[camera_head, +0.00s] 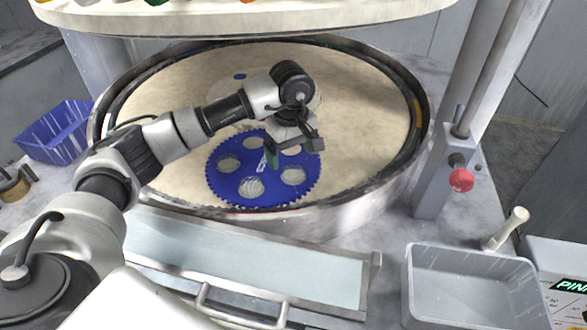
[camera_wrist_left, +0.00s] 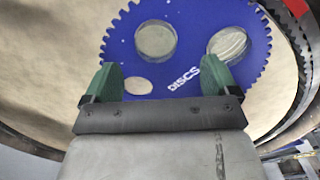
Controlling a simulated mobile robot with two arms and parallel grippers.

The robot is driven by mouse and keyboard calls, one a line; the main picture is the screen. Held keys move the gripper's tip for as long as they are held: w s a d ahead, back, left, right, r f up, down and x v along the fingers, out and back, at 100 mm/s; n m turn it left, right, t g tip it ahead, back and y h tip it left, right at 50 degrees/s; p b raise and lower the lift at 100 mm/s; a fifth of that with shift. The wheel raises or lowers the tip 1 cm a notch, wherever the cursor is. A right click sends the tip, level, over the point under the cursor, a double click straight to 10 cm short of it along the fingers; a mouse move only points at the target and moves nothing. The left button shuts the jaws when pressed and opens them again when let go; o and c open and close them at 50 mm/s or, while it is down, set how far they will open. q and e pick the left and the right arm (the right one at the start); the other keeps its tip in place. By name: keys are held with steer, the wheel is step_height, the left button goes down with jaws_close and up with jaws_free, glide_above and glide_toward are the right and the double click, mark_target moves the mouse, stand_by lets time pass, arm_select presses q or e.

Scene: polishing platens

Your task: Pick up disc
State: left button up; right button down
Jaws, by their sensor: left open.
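A blue toothed carrier (camera_head: 231,184) lies flat on the beige round platen (camera_head: 360,110), near its front rim. Several round holes in the carrier hold grey discs; one disc (camera_head: 250,188) shows at the front and another (camera_head: 293,176) at the right. My left gripper (camera_head: 290,157) is over the carrier's upper right part, pointing down. In the left wrist view its two green fingertips (camera_wrist_left: 160,80) are apart, with blue carrier surface and part of a light disc (camera_wrist_left: 138,86) between them. Two larger grey discs (camera_wrist_left: 155,39) and (camera_wrist_left: 228,44) lie beyond the fingers. My right gripper is not in view.
A metal rim (camera_head: 330,207) surrounds the platen. A blue basket (camera_head: 55,135) stands at the left, and a grey bin (camera_head: 470,285) at the front right. A red knob (camera_head: 461,180) is on the right post. The upper platen (camera_head: 250,20) overhangs the back.

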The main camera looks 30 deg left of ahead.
mark_target(293, 173)
arm_select(q)
steer(key=f+p, duration=0.2)
steer(key=f, duration=0.1)
steer(key=f+p, duration=0.1)
steer(key=f, duration=0.1)
steer(key=shift+w, duration=0.3)
steer(key=shift+d+f, duration=0.1)
steer(key=shift+f, duration=0.4)
steer(key=shift+s, duration=0.1)
steer(key=shift+f, duration=0.1)
steer(key=shift+c, duration=1.1)
steer(key=shift+s, duration=0.15)
steer(key=c, duration=0.9)
